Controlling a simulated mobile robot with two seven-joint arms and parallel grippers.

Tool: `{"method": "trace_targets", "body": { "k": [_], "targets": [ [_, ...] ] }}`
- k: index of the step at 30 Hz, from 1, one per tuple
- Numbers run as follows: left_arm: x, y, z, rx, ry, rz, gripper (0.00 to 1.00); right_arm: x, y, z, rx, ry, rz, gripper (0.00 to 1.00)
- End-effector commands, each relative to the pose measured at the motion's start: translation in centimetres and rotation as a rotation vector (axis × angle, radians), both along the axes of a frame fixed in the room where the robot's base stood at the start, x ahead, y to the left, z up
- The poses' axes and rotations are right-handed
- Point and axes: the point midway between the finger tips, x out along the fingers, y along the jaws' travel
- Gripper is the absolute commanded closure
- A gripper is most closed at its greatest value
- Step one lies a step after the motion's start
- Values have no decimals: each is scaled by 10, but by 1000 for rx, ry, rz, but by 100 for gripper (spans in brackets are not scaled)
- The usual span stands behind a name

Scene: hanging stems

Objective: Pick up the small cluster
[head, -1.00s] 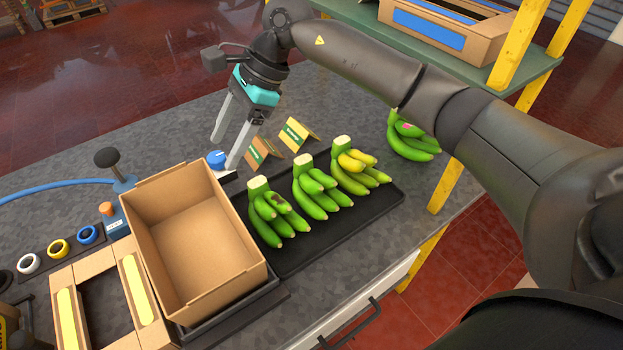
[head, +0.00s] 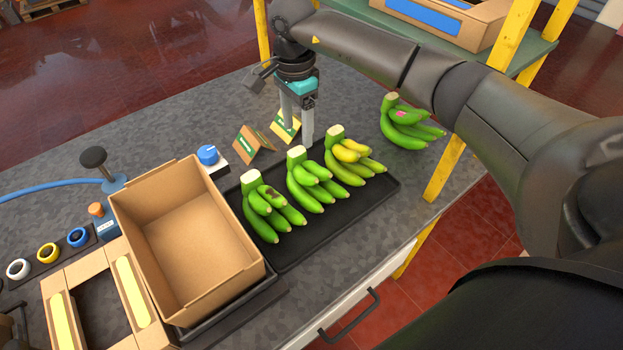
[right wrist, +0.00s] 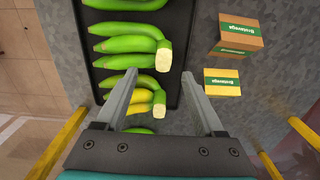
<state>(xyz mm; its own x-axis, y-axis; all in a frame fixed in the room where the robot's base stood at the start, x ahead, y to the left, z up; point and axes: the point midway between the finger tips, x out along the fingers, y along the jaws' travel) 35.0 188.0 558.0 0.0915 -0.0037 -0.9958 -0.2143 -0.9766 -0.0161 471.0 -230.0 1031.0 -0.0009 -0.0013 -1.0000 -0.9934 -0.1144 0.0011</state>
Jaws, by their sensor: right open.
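Three banana clusters lie on a black tray (head: 335,222). The left one (head: 268,210) is green with brown marks, the middle one (head: 310,182) is plain green, and the right one (head: 352,160) is partly yellow. A fourth green cluster (head: 408,125) with a pink mark lies beyond the tray. I cannot tell by size which is the small one. My right gripper (head: 296,134) is open and empty, pointing down behind the middle and right clusters' stems. In the right wrist view, the yellowish cluster (right wrist: 143,101) shows between its fingers, partly hidden. My left gripper is not in view.
An empty cardboard box (head: 190,240) stands left of the tray. A yellow post (head: 445,168) stands at the right. Tape rolls (head: 47,252) lie at far left.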

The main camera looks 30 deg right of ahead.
Motion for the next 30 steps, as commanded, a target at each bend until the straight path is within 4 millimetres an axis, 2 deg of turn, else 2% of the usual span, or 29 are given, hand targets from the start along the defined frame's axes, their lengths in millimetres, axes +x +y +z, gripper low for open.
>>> {"method": "trace_targets", "body": {
  "k": [5, 13, 22, 23, 30],
  "targets": [
    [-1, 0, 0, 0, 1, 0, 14, 1, 1, -12, 2, 1, 0, 30],
    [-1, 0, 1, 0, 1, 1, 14, 5, 2, -51, 2, 2, -1, 30],
    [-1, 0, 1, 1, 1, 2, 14, 5, 2, -56, 1, -1, 0, 30],
    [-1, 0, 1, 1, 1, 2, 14, 5, 2, -56, 1, -1, 0, 31],
    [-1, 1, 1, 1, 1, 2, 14, 5, 2, -56, 1, -1, 0, 58]
  ]
}}
